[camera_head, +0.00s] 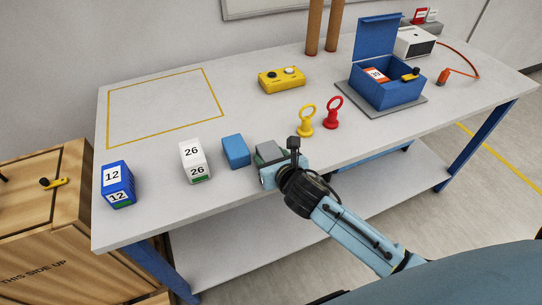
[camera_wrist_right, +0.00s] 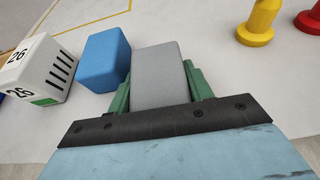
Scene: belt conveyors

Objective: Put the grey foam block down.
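The grey foam block (camera_head: 268,151) is near the table's front edge, just right of a plain blue block (camera_head: 235,151). My right gripper (camera_head: 270,157) reaches it from the front right. In the right wrist view the grey foam block (camera_wrist_right: 157,75) sits between the two green fingers (camera_wrist_right: 160,88), which press close along both its sides. Its near end is hidden by the gripper's dark plate. I cannot tell whether its underside touches the tabletop. My left gripper is not in view.
On the table (camera_head: 250,110) stand a white "26" block (camera_head: 194,161), a blue "12" block (camera_head: 118,184), yellow (camera_head: 306,121) and red (camera_head: 332,113) ring-topped pegs, a yellow button box (camera_head: 281,80) and an open blue box (camera_head: 388,85). The yellow-outlined area (camera_head: 165,107) is empty.

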